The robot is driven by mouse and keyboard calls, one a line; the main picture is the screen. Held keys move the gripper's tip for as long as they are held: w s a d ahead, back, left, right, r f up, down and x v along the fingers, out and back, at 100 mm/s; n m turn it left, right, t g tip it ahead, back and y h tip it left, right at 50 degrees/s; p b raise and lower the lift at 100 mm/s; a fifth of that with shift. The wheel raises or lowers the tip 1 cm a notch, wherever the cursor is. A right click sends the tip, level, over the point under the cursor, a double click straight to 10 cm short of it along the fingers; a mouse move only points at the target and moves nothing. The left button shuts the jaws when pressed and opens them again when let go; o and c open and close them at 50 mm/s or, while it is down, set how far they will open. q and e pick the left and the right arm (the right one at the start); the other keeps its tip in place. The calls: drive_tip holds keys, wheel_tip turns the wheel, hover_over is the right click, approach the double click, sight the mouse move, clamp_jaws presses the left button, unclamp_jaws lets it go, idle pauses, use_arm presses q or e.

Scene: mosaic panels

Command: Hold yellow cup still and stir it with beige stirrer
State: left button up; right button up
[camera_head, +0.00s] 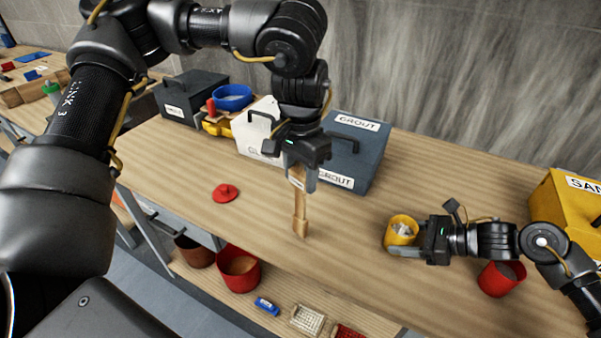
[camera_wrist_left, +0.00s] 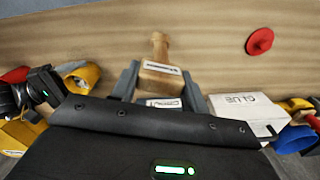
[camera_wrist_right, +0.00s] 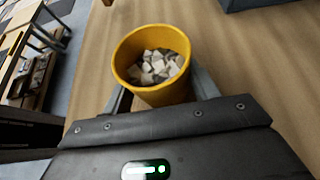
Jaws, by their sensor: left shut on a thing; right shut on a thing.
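The beige stirrer (camera_head: 300,207) hangs upright from my left gripper (camera_head: 300,170), which is shut on its upper part. Its lower end is over the table, left of the yellow cup and apart from it. The left wrist view shows the stirrer (camera_wrist_left: 160,60) between the two fingers. The yellow cup (camera_head: 400,238) stands upright near the table's front edge, with my right gripper (camera_head: 410,250) shut on it. In the right wrist view the cup (camera_wrist_right: 130,82) holds several pale and grey pieces.
A grout box (camera_head: 365,150), a white glue box (camera_head: 252,130) and a dark box (camera_head: 190,98) stand along the back. A red lid (camera_head: 226,193) lies left of the stirrer. A red cup (camera_head: 500,279) and a yellow box (camera_head: 562,205) are at right. Table between stirrer and yellow cup is clear.

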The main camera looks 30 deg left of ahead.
use_arm(q)
drive_tip(key=shift+r, duration=0.15)
idle(0.4)
drive_tip(key=w+d+r+m, duration=0.3)
drive_tip(key=d+m, duration=0.1)
drive_tip(key=d, duration=0.3)
drive_tip(key=w+d+r+m, duration=0.2)
drive_tip(key=d+r+m, duration=0.2)
drive_tip(key=d, duration=0.3)
drive_tip(key=w+d+r+m, duration=0.3)
drive_tip(key=d+m, duration=0.2)
drive_tip(key=d, duration=0.3)
drive_tip(key=shift+w+r+m, duration=0.2)
drive_tip(key=shift+w+m, duration=0.15)
drive_tip(key=shift+m, duration=0.05)
drive_tip(key=shift+d, duration=0.1)
